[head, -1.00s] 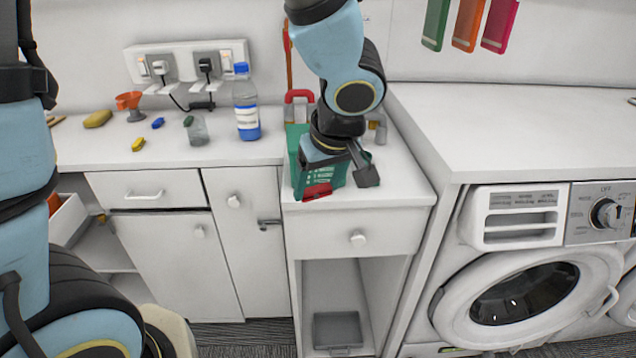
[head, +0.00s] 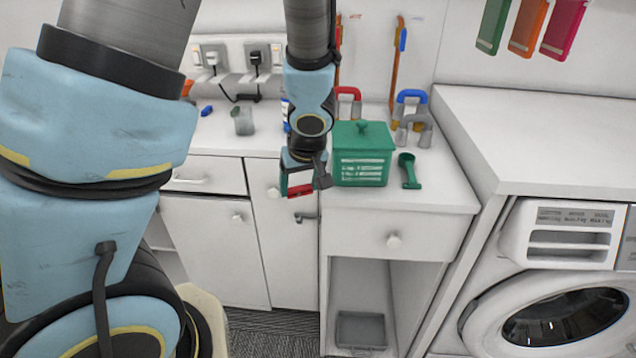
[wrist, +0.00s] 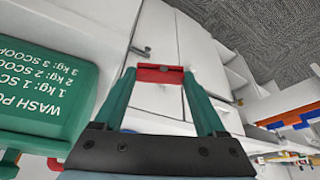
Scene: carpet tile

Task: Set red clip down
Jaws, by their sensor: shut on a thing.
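My gripper (head: 300,190) is shut on the red clip (wrist: 160,74), which sits between the two green fingertips in the wrist view. In the head view the red clip (head: 299,191) shows at the lower end of my gripper. It is in front of the cabinet doors, just left of the green washing powder box, and seems clear of any surface. The clip's full shape is partly hidden by the fingers.
The green box (head: 362,165) stands on the white counter (head: 420,200), with a green scoop (head: 409,171) to its right. Red-handled and blue-handled padlock-like items (head: 411,97) stand behind. The counter's front right is clear. A grey bin (head: 360,330) sits below.

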